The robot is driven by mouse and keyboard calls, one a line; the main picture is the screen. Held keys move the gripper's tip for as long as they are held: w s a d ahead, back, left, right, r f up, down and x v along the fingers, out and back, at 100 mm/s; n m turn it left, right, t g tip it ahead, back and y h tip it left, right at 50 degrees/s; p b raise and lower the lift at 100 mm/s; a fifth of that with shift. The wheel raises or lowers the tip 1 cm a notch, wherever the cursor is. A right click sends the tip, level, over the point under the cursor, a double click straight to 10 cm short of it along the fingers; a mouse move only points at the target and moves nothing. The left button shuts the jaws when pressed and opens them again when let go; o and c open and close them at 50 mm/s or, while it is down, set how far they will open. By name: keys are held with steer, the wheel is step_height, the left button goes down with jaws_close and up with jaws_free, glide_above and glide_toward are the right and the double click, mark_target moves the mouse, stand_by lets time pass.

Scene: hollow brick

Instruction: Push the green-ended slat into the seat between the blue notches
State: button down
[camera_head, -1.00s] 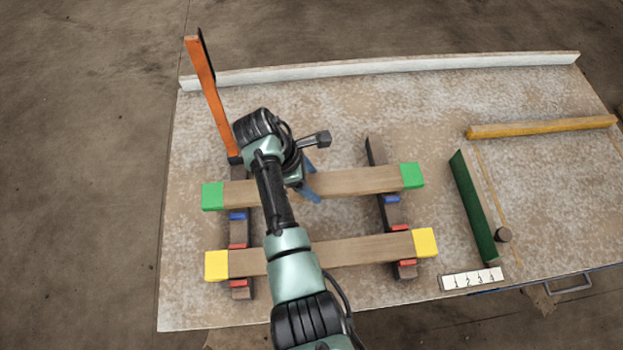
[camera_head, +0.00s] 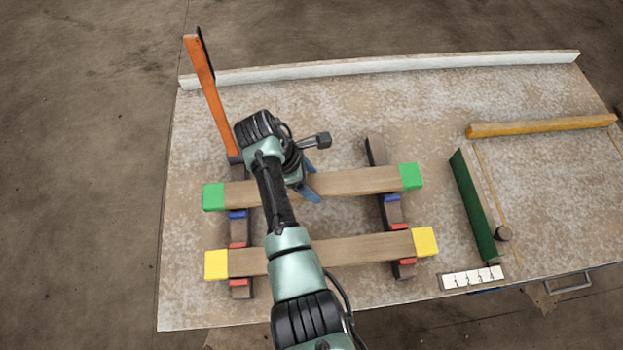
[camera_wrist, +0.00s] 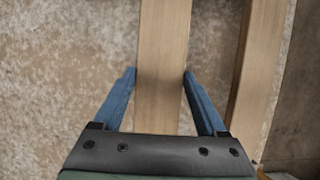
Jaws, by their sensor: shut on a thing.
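The green-ended slat (camera_head: 355,183) is a wooden bar with green ends, lying across two dark rails. My gripper (camera_head: 310,180) is shut on it near its middle. The wrist view shows blue fingers (camera_wrist: 159,75) on both sides of the slat (camera_wrist: 162,45). One blue notch mark (camera_head: 237,215) shows on the left rail and one blue mark (camera_head: 391,199) on the right rail, both at the slat's near edge. Any blue marks under or beyond the slat are hidden. I cannot tell whether it is seated.
A yellow-ended slat (camera_head: 370,248) lies parallel, nearer, across the same rails beside red marks. An orange bar (camera_head: 212,95) rises at the left rail's far end. A green block (camera_head: 473,205) and a yellow bar (camera_head: 540,126) lie right. The table's far middle is clear.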

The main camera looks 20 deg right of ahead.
steer(key=shift+f+b, duration=0.75)
steer(key=shift+f, duration=0.3)
jaws_free()
steer(key=shift+f, duration=0.1)
steer(key=p+v, duration=0.2)
steer(key=v, duration=1.1)
steer(key=shift+p, duration=0.4)
